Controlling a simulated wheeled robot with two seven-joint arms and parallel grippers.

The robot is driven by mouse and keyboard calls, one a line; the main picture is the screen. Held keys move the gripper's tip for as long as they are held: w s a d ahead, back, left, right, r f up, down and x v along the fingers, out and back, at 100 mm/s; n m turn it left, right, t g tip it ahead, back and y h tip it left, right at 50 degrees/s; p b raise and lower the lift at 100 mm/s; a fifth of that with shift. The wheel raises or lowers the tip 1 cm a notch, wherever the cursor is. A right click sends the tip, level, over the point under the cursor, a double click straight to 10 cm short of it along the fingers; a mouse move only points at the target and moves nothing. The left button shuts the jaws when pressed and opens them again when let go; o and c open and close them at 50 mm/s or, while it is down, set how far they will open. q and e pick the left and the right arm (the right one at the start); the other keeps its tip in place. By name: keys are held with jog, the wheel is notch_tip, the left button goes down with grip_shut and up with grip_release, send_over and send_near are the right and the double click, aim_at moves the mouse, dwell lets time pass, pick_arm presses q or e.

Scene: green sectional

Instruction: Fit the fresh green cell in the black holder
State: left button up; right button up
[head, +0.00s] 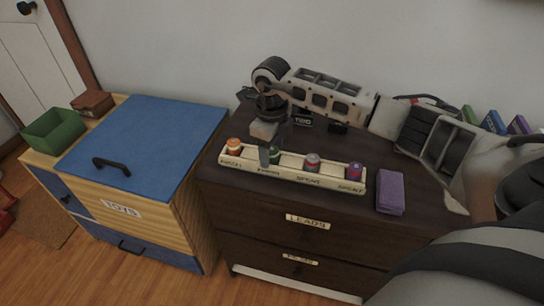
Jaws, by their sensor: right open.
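The green cell (275,154) stands in the second slot from the left of a long cream rack (333,184) on the dark dresser. My right gripper (273,150) reaches in from the right, pointing down, with its jaws open at the green cell. The fingers hide part of the cell, and I cannot tell if they touch it. A small black item with a pale label (303,121), possibly the black holder, sits behind the rack, partly hidden by my right arm. My left gripper is out of view.
A purple block (391,192) lies right of the rack. A blue-topped toy chest (150,140) with a green bin (53,130) stands left.

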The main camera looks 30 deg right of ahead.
jog(key=c, duration=1.1)
jog(key=shift+r, duration=0.1)
jog(key=shift+c, duration=0.2)
